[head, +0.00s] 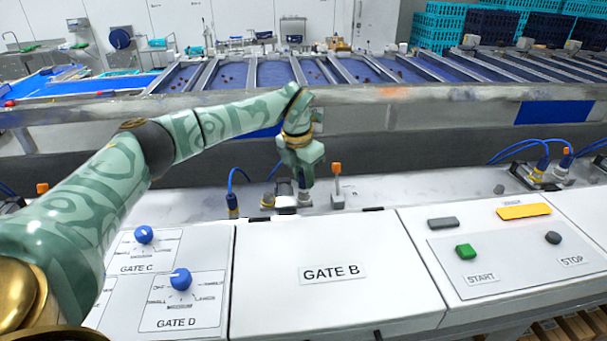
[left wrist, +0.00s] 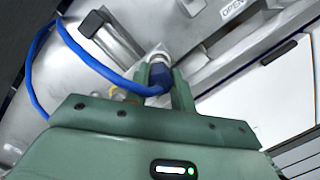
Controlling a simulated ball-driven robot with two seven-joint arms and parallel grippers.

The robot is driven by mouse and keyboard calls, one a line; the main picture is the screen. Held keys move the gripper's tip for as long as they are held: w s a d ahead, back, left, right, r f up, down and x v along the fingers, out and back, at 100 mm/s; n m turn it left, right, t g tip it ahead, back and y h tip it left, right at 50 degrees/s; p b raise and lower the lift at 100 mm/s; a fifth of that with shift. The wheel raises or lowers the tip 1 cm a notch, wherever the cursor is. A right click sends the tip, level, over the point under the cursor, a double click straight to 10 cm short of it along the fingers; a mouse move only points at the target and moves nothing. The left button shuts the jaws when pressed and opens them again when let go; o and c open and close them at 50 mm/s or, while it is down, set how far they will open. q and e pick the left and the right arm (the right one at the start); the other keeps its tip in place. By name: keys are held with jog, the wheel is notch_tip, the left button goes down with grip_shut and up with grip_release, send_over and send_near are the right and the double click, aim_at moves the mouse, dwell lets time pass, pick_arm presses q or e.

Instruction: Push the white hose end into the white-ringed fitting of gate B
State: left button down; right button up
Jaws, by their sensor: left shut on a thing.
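My left gripper (head: 303,180) reaches down behind the GATE B panel (head: 335,300). It is shut on a dark blue hose end (left wrist: 159,77), which sits between its two fingers in the left wrist view; a blue hose (left wrist: 85,60) loops away from it. A pale grey-white fitting (left wrist: 157,53) lies right at the hose end's tip, in line with it. In the head view a grey fitting (head: 305,198) shows just under the fingertips. I cannot tell whether the end is seated, and no white ring shows clearly. My right gripper is not in view.
Another blue hose stands in a connector (head: 232,204) left of my gripper. An orange-topped lever (head: 337,180) stands close to its right. START and STOP buttons (head: 466,251) lie on the right panel. A long metal rail (head: 430,98) runs behind my forearm.

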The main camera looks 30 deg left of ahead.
pick_arm(q)
jog(key=shift+f, duration=0.4)
jog(key=c, duration=1.8)
grip_release()
jog(key=shift+c, duration=0.2)
jog(key=o, duration=1.1)
notch_tip(320, 180, up, 10)
jog(key=p, duration=1)
jog(key=shift+r, duration=0.1)
